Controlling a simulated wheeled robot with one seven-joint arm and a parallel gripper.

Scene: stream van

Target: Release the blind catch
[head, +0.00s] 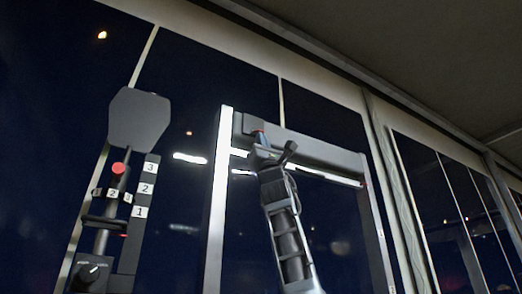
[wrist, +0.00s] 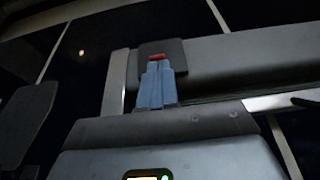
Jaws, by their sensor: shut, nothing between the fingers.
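The blind's long grey housing (head: 310,150) runs across the top of a light frame; it also shows in the wrist view (wrist: 245,62). A dark square block (wrist: 176,47) sits at its left end, with a small red piece (wrist: 156,57) in front of it that looks like the catch. My gripper (head: 258,134) is raised to this left end. In the wrist view my gripper's blue-grey fingers (wrist: 156,68) are together and empty, their tips right at the red piece. I cannot tell whether they touch it. The fingers hide the area below the red piece.
Left of the frame stands a post with a dark grey paddle (head: 139,119), a red knob (head: 118,168), a strip numbered 1 to 3 (head: 145,188) and a dial (head: 91,272). A bright upright (head: 218,200) borders the frame's left side. Dark windows lie behind.

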